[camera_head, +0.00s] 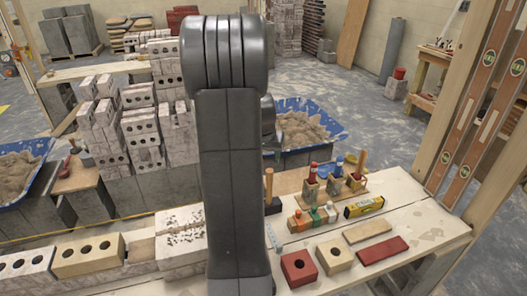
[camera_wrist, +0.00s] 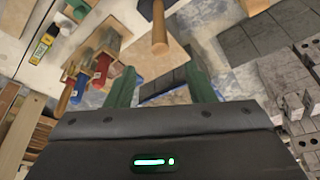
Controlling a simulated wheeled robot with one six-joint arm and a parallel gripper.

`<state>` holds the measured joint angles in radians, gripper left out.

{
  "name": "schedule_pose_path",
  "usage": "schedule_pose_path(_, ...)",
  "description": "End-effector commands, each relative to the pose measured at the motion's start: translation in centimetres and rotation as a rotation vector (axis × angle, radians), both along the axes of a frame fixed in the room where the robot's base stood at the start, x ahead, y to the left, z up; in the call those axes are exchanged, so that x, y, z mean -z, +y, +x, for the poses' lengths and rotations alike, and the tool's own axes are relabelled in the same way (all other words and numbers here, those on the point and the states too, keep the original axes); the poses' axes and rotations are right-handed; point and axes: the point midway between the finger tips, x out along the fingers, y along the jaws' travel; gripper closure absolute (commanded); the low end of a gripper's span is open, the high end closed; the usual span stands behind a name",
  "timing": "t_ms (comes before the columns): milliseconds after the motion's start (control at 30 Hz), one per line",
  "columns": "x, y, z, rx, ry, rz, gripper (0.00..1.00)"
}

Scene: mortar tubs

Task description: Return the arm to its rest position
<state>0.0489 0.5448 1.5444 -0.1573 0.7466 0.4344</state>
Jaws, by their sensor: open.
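My arm rises through the middle of the head view and hides much of what lies behind it. My gripper (camera_wrist: 160,88) shows in the wrist view as two green fingers set well apart. It is open, and nothing is visible between the fingers. In the head view the arm hides most of it. In the wrist view, a wooden-handled tool (camera_wrist: 160,30) lies beyond the fingers, and red and blue handled tools (camera_wrist: 102,68) are to the left. I cannot see the fingers touching anything.
The pale workbench (camera_head: 425,225) holds a yellow level (camera_head: 363,207), a red block (camera_head: 299,268), a cream block (camera_head: 334,256) and a red tile (camera_head: 381,250). A blue mortar tub (camera_head: 337,128) stands behind it. Stacked grey bricks (camera_head: 140,130) are left of my arm.

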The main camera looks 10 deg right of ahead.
Motion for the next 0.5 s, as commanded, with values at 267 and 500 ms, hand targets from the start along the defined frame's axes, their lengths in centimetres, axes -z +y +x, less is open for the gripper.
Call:
schedule_pose_path(267, -0.1, 0.0, 0.0, 0.000, 0.001, 0.000, 0.51)
schedule_pose_path(500, 0.9, -0.1, 0.2, 0.001, 0.004, 0.001, 0.51)
